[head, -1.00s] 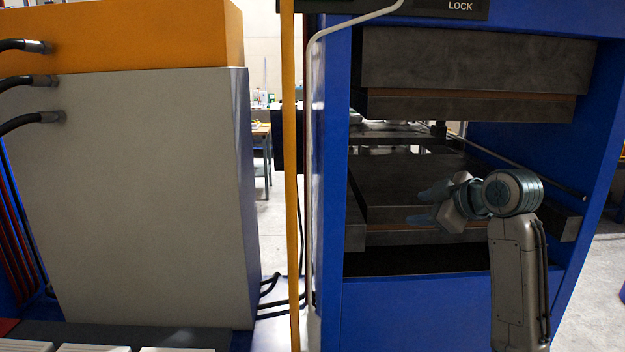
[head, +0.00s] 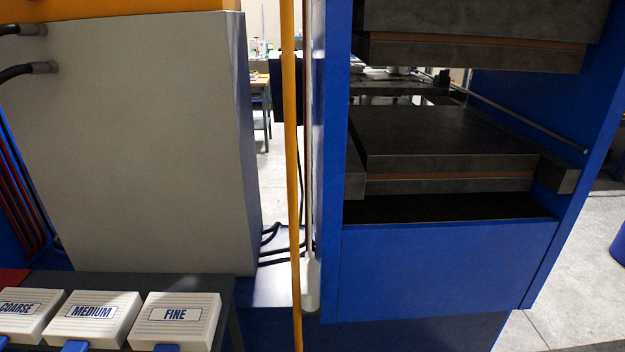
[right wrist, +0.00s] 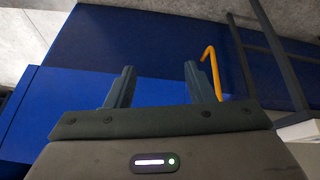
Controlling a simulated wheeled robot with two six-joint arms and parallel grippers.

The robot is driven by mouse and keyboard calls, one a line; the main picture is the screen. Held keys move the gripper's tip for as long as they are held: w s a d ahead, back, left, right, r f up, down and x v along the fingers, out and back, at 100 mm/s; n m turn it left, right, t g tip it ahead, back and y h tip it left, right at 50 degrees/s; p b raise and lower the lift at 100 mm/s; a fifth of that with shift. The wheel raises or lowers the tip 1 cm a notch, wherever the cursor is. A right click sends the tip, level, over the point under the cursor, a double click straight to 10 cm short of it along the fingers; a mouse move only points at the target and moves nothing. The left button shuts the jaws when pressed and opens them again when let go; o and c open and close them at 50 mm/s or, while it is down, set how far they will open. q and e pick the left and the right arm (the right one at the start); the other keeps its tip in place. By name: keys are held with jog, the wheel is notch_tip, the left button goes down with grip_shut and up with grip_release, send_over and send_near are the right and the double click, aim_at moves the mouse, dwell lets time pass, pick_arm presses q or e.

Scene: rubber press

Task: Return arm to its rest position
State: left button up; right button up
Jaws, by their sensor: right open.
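My right gripper (right wrist: 158,88) shows in the right wrist view with its two fingers spread apart. Nothing is between them. Beyond the fingers is a blue panel (right wrist: 75,110), with a bent yellow bar (right wrist: 211,72) behind the right finger. No part of my right arm shows in the head view. My left gripper is in neither view.
The blue press (head: 430,265) stands at the right, its lower platen (head: 440,135) bare and the upper platen (head: 470,52) raised above it. A yellow post (head: 293,190) stands left of it. White boxes marked COARSE, MEDIUM (head: 93,315) and FINE sit on a dark bench at lower left.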

jog(key=s+d+f+m+g+h, duration=0.1)
jog(key=s+f+m+g, duration=0.15)
jog(key=s, duration=0.85)
jog(key=s+f+b+x, duration=0.1)
jog(key=s+x, duration=0.2)
jog(key=x, duration=1.2)
jog(key=s+d+f+b+x, duration=0.1)
jog(key=s+x, duration=0.3)
jog(key=x, duration=1)
jog(key=s+d+f+g, duration=0.1)
jog(key=s+f, duration=1.7)
jog(key=f, duration=0.4)
jog(key=shift+s+b, duration=0.3)
jog(key=shift+b, duration=0.1)
jog(key=shift+g, duration=0.25)
